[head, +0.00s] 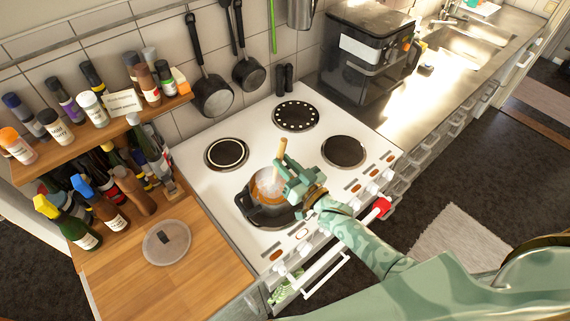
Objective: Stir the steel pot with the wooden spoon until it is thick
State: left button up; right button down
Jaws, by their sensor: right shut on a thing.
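The pot (262,216) stands on the front-left burner of the white cooker and looks dark from here. Its contents are brownish with a pale patch like steam or froth, so thickness cannot be told. The wooden spoon (281,152) stands nearly upright, tilted slightly, with its handle top above my gripper and its lower end down in the pot. My right gripper (287,177) is shut on the spoon's handle over the pot's right side. The gripper hides part of the handle and of the pot's rim. My left gripper is not in view.
A round lid (167,243) lies on the wooden counter (205,277) left of the cooker. Several bottles (82,231) stand behind it, below a spice shelf (88,133). Pans (212,95) hang on the tiled wall. The other burners (343,151) are empty. A black appliance (362,62) stands back right.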

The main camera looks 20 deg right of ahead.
notch_tip(320, 180, up, 7)
jog(key=d+p, duration=0.1)
jog(key=p, duration=0.5)
jog(key=shift+s+d+r, duration=0.15)
jog(key=shift+d, duration=0.1)
notch_tip(320, 180, up, 5)
jog(key=p, duration=0.5)
dwell(0.3)
jog(key=shift+a, duration=0.1)
